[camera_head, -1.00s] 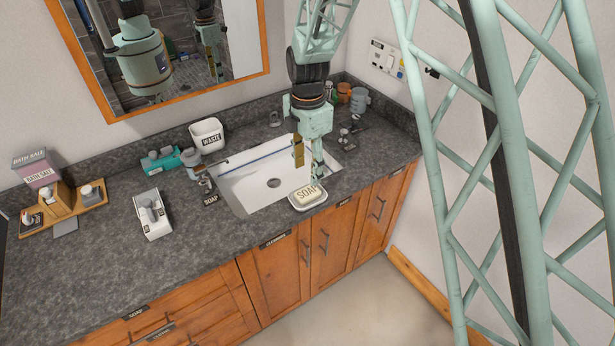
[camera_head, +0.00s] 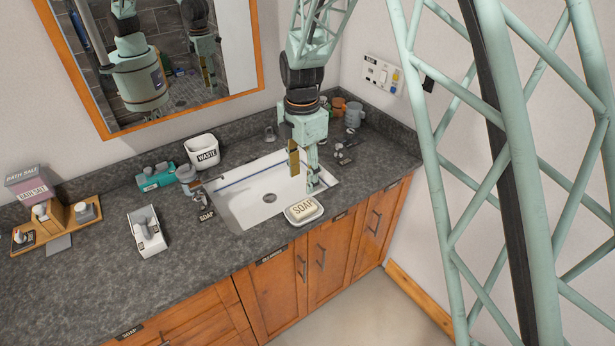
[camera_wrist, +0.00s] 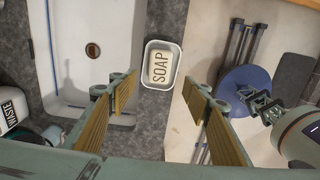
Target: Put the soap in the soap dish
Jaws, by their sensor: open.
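A cream bar of soap (camera_head: 304,207) lettered SOAP lies in a small white soap dish (camera_head: 292,219) on the counter at the sink's front edge. In the wrist view the soap (camera_wrist: 161,67) is inside the rim of the dish (camera_wrist: 148,83). My gripper (camera_head: 303,174) is over the right part of the sink, just behind the dish in the picture. In the wrist view it (camera_wrist: 160,97) is open, with its two yellow-padded fingers apart and nothing between them. Neither finger touches the soap in that view.
The white sink (camera_head: 235,203) lies left of and behind the dish. A WASTE bin (camera_head: 202,147), a grey dispenser holder (camera_head: 148,236) and a wooden tray (camera_head: 57,235) stand further left. Several cups (camera_head: 353,114) stand at the back right corner.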

